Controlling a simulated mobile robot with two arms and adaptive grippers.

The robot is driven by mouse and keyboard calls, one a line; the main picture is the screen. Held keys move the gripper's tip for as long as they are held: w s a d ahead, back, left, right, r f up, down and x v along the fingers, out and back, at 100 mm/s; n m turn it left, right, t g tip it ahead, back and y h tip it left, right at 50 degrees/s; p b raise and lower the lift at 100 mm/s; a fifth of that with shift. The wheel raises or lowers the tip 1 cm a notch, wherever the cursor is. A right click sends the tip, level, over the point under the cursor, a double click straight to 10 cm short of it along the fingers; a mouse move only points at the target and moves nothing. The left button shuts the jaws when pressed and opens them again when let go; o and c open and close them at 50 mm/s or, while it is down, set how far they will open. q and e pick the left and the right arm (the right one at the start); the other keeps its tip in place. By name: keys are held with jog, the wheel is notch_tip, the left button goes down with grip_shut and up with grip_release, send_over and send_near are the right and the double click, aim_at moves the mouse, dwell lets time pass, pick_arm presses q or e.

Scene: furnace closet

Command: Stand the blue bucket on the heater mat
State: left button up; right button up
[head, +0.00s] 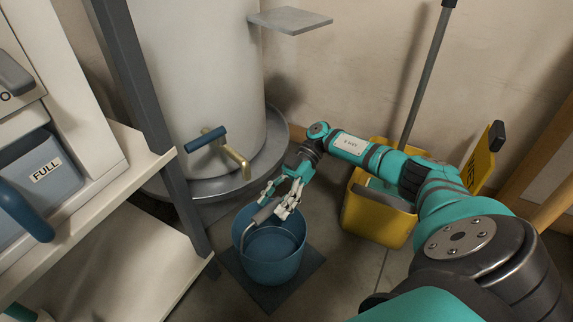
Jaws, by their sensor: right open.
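The blue bucket (270,270) stands upright on the floor, on a dark square mat (312,268) in front of the white tank. The mat's corners show around the bucket's base. The bucket's grey handle (262,214) lies toward the back rim. My right gripper (277,201) is open at the back rim of the bucket, with its fingers spread close around the handle. I cannot tell whether the fingers touch the handle or the rim.
The white tank (190,80) with a brass tap (236,160) and blue lever rises behind the bucket. A shelf unit (130,265) with a bin marked FULL (45,175) stands at left. A yellow mop bucket (375,222) stands at right, under my right arm.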

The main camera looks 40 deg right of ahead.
jog(key=v, duration=0.9)
jog(key=shift+d, duration=0.3)
jog(key=shift+r, duration=0.15)
